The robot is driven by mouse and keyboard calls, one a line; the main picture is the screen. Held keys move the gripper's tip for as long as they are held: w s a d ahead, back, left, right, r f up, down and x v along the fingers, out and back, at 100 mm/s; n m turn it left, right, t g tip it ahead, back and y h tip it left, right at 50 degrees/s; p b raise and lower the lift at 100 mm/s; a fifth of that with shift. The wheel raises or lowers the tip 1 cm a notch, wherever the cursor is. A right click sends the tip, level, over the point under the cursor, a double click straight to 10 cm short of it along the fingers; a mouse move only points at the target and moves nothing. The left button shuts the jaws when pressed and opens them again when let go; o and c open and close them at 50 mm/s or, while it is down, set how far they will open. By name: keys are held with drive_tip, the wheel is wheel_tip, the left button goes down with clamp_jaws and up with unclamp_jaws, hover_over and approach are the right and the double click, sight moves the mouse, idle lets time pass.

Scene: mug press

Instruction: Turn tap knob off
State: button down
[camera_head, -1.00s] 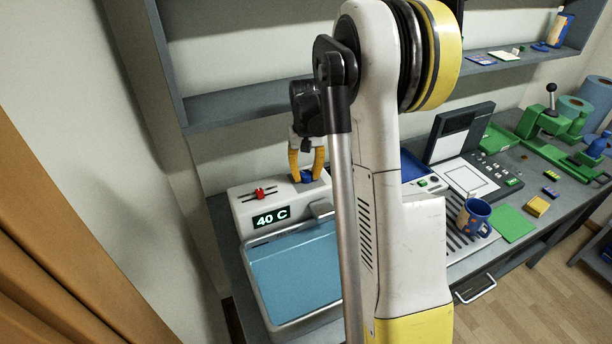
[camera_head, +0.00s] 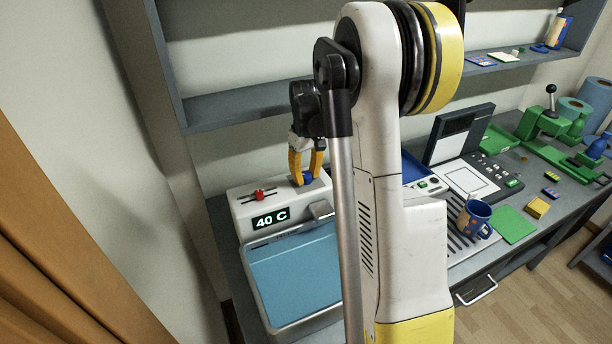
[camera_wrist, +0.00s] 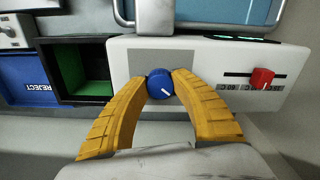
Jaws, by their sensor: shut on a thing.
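The tap knob (camera_wrist: 160,84) is a round blue dial with a white pointer line, on a grey plate of the white panel. In the wrist view the pointer line slants toward the lower right. My gripper (camera_wrist: 161,86) has its two yellow fingers on either side of the knob, shut on it. In the head view my gripper (camera_head: 304,178) reaches down onto the white tap unit (camera_head: 240,209), and the knob (camera_head: 308,177) shows as a bit of blue between the fingers. A display on the unit reads 40 C.
A red slider (camera_head: 259,194) sits beside the knob on the same unit. A sink basin with a blue surface (camera_head: 297,275) lies in front. A blue mug (camera_head: 474,217) stands on a slatted tray to the right. A grey shelf (camera_head: 240,105) runs above.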

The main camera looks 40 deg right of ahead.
sight(306, 176)
drive_tip(key=c, duration=1)
unclamp_jaws()
drive_tip(key=shift+r, duration=0.1)
wheel_tip(306, 176, up, 12)
drive_tip(key=shift+f, duration=0.1)
